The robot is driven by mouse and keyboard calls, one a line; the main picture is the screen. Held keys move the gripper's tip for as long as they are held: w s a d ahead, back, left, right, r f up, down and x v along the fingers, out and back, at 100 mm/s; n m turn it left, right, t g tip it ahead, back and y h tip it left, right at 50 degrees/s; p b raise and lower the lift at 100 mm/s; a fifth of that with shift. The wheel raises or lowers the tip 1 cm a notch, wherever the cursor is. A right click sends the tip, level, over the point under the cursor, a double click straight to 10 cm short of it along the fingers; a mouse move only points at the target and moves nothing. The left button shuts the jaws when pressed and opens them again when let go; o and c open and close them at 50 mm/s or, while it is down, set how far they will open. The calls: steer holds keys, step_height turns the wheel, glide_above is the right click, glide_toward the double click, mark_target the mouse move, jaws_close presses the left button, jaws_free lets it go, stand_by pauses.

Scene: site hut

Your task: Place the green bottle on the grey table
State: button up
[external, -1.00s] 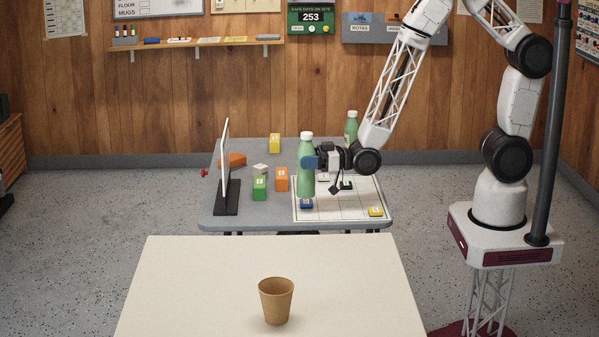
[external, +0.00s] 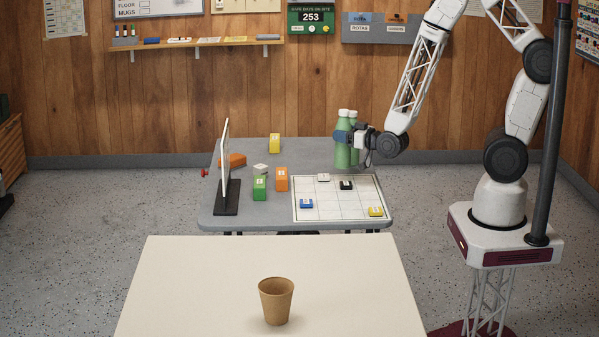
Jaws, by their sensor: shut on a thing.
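My gripper (external: 343,137) is shut on a green bottle (external: 342,155) with a white cap, upright over the back right part of the grey table (external: 240,188). Whether its base touches the table or hovers just above, I cannot tell. A second green bottle (external: 354,128) with a white cap stands close beside and behind it, partly hidden by the held bottle and my gripper. Whether the two bottles touch is not clear.
A white gridded board (external: 328,196) with several small coloured pieces lies at the table's front right. Orange (external: 281,179), green (external: 259,188) and yellow (external: 275,143) blocks and an upright panel (external: 225,165) stand left. A cream table (external: 190,290) with a brown cup (external: 276,301) is nearer.

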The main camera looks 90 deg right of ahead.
steer(key=s+d+m+g+h, duration=0.2)
steer(key=s+d+h, duration=0.1)
steer(key=s+d, duration=0.3)
steer(key=shift+s+d+f+m+g+h, duration=0.2)
steer(key=shift+s+m+g+h, duration=0.1)
steer(key=shift+s, duration=0.5)
steer(key=w+d+f, duration=0.1)
steer(key=w+d, duration=0.7)
steer(key=w, duration=0.5)
steer(key=shift+w+d+f, duration=0.2)
steer(key=shift+w+d, duration=0.05)
steer(key=shift+w, duration=0.05)
steer(key=shift+f, duration=0.15)
steer(key=shift+f, duration=1.6)
steer(key=shift+f, duration=0.2)
